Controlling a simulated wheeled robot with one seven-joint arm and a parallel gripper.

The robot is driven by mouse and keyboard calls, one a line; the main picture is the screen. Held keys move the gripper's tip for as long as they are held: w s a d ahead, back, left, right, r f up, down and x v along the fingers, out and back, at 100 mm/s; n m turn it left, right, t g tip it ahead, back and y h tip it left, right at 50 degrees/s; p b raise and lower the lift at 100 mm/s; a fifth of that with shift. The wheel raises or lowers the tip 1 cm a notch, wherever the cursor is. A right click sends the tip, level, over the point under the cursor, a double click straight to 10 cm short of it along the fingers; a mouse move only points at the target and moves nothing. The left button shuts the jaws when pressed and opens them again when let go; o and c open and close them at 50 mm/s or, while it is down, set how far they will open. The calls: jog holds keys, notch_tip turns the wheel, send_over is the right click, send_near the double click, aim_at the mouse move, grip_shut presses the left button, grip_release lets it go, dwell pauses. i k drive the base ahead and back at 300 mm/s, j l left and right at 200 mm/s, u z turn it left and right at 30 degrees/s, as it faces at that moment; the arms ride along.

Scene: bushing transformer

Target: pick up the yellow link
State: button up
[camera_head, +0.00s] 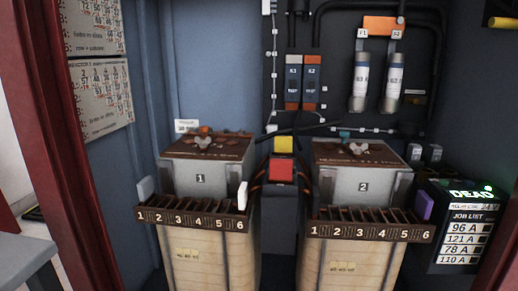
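A yellow block (283,144) sits between the two transformers, just above a red block (281,170). I cannot tell for sure that it is the link. A yellow rod-like piece (503,22) shows at the top right edge, partly cut off. Other coloured tabs stand at the numbered slot racks: a light grey one (146,188) by slot 1 and a white one (242,195) by slot 6 of the left rack, and a purple one (424,206) by slot 6 of the right rack. My gripper is not in view.
Transformer 1 (201,179) and transformer 2 (363,187) stand side by side in a cabinet. Red posts (52,130) frame the opening. Two fuses (361,80) hang behind. A "DEAD" display box (468,192) with a job list stands at right.

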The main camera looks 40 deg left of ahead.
aim_at(283, 145)
jog(key=u, duration=1.4)
